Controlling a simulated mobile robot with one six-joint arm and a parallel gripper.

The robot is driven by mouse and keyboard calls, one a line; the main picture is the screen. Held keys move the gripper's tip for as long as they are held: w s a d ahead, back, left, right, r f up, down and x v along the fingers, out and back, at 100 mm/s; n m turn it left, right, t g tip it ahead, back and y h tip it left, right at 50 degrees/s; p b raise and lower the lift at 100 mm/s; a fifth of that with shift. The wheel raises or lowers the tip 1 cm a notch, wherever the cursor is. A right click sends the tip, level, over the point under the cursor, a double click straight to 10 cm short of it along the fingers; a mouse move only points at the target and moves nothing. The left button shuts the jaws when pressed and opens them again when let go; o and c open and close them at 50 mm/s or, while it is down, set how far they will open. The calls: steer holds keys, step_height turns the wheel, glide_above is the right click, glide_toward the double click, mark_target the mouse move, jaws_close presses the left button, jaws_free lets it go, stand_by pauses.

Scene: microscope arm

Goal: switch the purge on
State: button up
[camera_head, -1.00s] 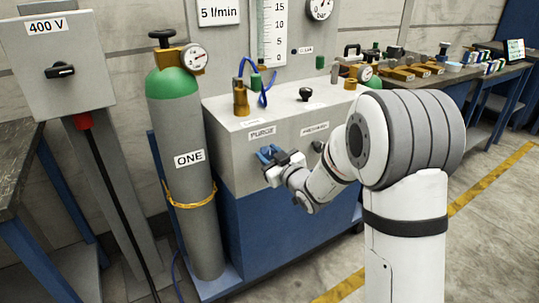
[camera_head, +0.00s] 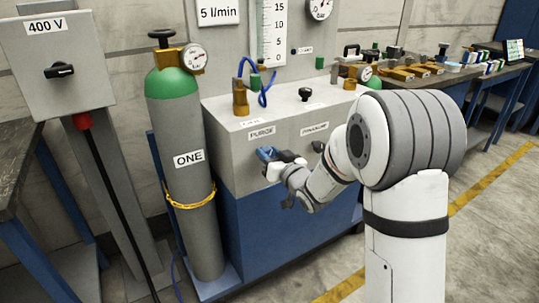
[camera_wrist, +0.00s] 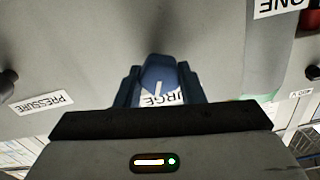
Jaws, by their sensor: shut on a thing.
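The purge knob (camera_wrist: 159,72) is blue with a white pointer line and shows in the wrist view between my two fingers. In the head view my gripper (camera_head: 268,154) is at the front of the grey cabinet (camera_head: 235,170), just below the PURGE label (camera_head: 262,132). My gripper is shut on the knob, with a dark blue finger on each side of it. Part of the PURGE label shows behind the knob in the wrist view.
The dark pressure knob (camera_head: 318,146) is to the right under its label (camera_head: 314,129). A green-topped cylinder (camera_head: 180,130) marked ONE stands close on the left. A brass fitting (camera_head: 240,103) with a blue hose is on the cabinet top.

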steer(key=m, duration=0.3)
steer(key=m+p, duration=0.1)
steer(key=m, duration=0.2)
steer(key=shift+w+d+m, duration=0.1)
steer(key=shift+d+m, duration=0.1)
steer(key=shift+m, duration=0.1)
steer(key=m+p, duration=0.2)
steer(key=m, duration=0.4)
steer(key=shift+f, duration=0.2)
steer(key=shift+m, duration=0.3)
steer(key=o, duration=1)
steer(key=v, duration=0.7)
steer(key=shift+s+d+p, duration=0.25)
steer(key=shift+s+p, duration=0.1)
steer(key=shift+p, duration=0.1)
